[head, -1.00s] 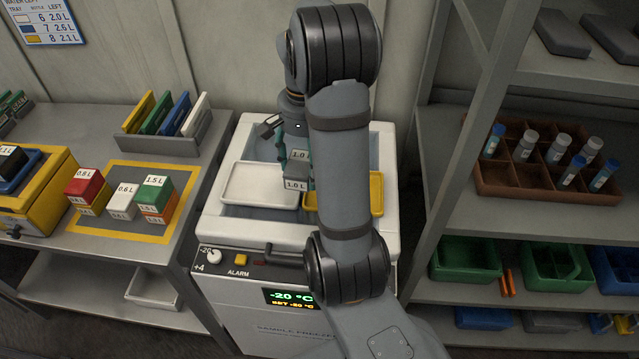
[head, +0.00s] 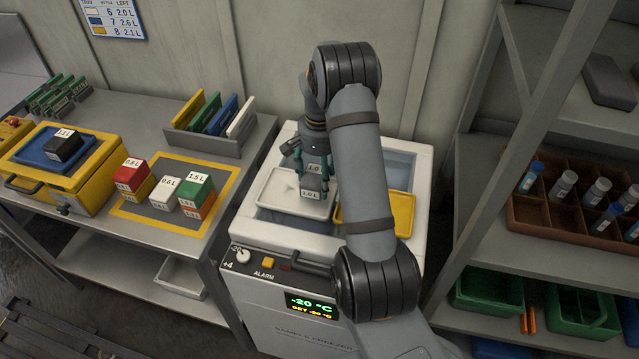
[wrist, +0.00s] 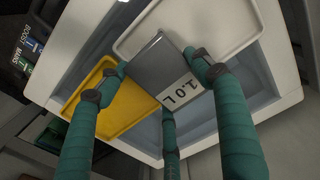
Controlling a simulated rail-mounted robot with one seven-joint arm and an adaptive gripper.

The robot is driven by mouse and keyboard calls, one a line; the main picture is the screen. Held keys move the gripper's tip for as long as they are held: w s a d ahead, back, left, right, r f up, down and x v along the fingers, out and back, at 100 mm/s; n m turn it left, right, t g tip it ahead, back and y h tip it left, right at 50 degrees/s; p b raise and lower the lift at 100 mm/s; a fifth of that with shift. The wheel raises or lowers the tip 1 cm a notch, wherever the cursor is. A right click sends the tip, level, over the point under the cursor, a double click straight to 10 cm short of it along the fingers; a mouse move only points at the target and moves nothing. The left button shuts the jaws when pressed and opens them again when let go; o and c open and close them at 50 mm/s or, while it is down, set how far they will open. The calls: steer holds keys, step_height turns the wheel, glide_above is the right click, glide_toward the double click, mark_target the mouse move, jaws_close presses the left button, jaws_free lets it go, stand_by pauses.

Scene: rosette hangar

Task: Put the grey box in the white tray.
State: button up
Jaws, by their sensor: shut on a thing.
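The grey box (head: 311,195), labelled 1.0 L, is held in my gripper (head: 314,184). In the wrist view the green fingers of my gripper (wrist: 160,80) are shut around the grey box (wrist: 153,62). The white tray (head: 276,196) lies in the left part of an open white freezer; it also shows in the wrist view (wrist: 225,22). The box appears over the right part of the white tray in the head view, and overlaps the tray's edge in the wrist view. Its height above the tray is hard to tell.
A yellow tray (head: 402,212) lies beside the white tray, partly behind my arm. The freezer rim (head: 290,238) surrounds both. A bench with stacked coloured boxes (head: 195,190) stands at left, a rack with card-like plates (head: 212,135) behind them. Shelving (head: 490,150) stands at right.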

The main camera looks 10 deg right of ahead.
mark_target(320, 176)
step_height(320, 176, down, 4)
steer(key=shift+r+p, duration=0.1)
steer(key=shift+p, duration=0.45)
steer(key=shift+s, duration=0.1)
steer(key=shift+f, duration=0.2)
steer(key=o, duration=1.3)
steer(key=shift+c, duration=0.2)
steer(key=shift+r, duration=0.15)
step_height(320, 176, up, 12)
steer(key=shift+r+b, duration=0.1)
steer(key=shift+b, duration=0.5)
